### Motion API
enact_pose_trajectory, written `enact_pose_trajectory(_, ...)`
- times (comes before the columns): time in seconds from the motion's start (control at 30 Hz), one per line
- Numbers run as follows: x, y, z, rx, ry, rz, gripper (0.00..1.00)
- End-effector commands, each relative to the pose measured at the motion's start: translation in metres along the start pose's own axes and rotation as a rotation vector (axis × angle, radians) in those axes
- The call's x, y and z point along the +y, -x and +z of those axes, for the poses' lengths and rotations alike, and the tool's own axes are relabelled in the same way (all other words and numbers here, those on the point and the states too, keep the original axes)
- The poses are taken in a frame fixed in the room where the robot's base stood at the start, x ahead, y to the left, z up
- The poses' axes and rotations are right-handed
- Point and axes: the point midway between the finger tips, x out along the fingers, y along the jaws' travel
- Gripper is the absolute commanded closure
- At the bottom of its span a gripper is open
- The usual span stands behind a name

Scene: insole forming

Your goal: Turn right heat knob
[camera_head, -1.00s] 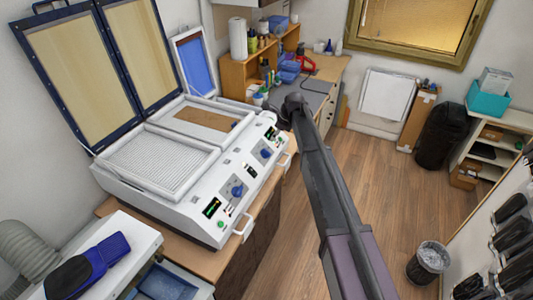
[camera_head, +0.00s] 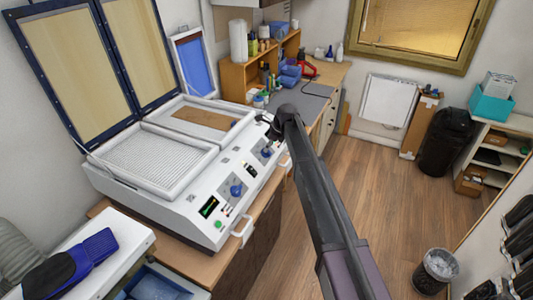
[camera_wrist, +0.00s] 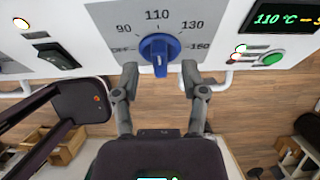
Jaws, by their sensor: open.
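The right heat knob is blue and sits on the sloped front panel of the white forming machine (camera_head: 190,197). In the wrist view the knob (camera_wrist: 160,50) is at top centre, its grip upright in line with the 110 mark on a scale from OFF to 150. My gripper (camera_wrist: 160,74) is open, its two fingers apart on either side just below the knob, with no contact visible. In the head view my gripper (camera_head: 272,131) is at the right end of the panel, small and partly hidden by my arm. The right knob (camera_head: 266,153) shows to its lower left.
A display (camera_wrist: 282,19) reading 110 °C and a green button (camera_wrist: 272,60) are right of the knob. A black rocker switch (camera_wrist: 55,55) is left of it. The left heat knob (camera_head: 236,190) and a front handle (camera_head: 243,232) are nearby.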

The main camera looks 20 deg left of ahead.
Motion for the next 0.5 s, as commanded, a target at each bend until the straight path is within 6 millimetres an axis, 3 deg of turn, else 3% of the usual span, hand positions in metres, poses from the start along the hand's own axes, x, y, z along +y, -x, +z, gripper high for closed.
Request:
enact_pose_trajectory(0.2,0.0,-0.016,-0.001,0.0,0.0,0.0,0.44)
enact_pose_trajectory(0.5,-0.001,-0.02,-0.001,0.0,-0.001,-0.001,0.44)
